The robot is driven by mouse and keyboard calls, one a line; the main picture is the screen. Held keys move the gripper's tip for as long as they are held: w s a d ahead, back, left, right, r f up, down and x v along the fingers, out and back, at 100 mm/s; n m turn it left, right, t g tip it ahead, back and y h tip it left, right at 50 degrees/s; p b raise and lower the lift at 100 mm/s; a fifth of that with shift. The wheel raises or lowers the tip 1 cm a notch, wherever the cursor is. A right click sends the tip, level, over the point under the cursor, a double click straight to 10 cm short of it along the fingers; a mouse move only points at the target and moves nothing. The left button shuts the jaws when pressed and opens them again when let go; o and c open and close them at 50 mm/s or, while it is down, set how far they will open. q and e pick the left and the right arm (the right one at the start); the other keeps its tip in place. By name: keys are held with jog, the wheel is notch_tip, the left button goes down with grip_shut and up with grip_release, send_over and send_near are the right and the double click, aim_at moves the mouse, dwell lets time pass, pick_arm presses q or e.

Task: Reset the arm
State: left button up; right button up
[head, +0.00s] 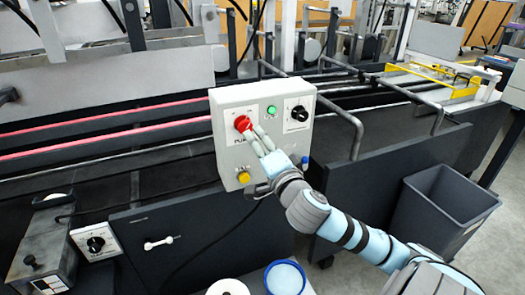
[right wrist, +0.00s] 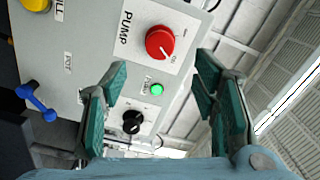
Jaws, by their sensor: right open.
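My right gripper (head: 253,132) is in front of the grey control box (head: 222,120), with its fingertips close to the red knob (head: 242,123). In the right wrist view its two teal-padded fingers (right wrist: 162,66) are spread wide and nothing is between the pads. The red knob (right wrist: 160,43), labelled PUMP, shows beyond the fingertips, seemingly apart from them. My right arm reaches in from the lower right of the head view. My left gripper is not in view.
The box also carries a green button (head: 271,110), a black knob (head: 299,113) and a yellow button (head: 244,177). Metal rails (head: 350,125) run beside it. A dark bin (head: 445,205) stands at right.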

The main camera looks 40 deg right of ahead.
jog(key=v, duration=0.3)
dwell(0.5)
